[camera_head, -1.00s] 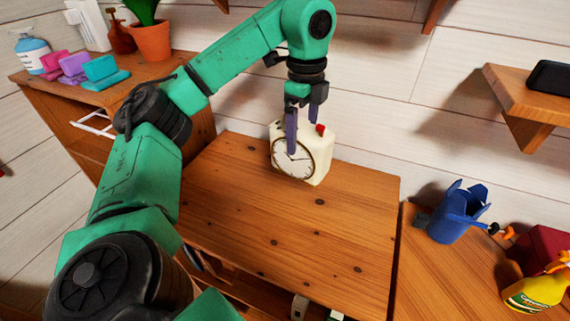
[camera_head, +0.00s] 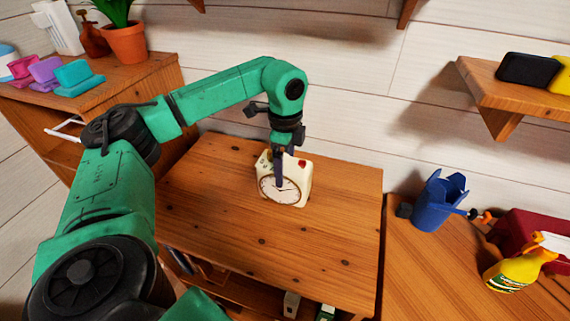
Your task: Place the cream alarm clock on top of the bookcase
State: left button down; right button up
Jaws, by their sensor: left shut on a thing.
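The cream alarm clock (camera_head: 297,181) has a round white face with black hands and a red part on top. It is upright on or just above the wooden top of the bookcase (camera_head: 225,235), near its back edge; I cannot tell whether its base touches the wood. My left gripper (camera_head: 283,172) points down from above and is shut on the clock, one finger passing in front of the face. The lower shelves of the bookcase hold several items. My right gripper is not in view.
The bookcase's front and right top is clear.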

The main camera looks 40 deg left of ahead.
pick_arm(q)
grip_release()
jog(key=shift+r, duration=0.4)
notch_tip(320, 180, up, 7)
jog(key=shift+r+b, duration=0.2)
jog(key=shift+b, duration=0.45)
notch_tip(320, 180, up, 4)
jog(key=shift+r+p, duration=0.1)
jog(key=shift+p, duration=0.8)
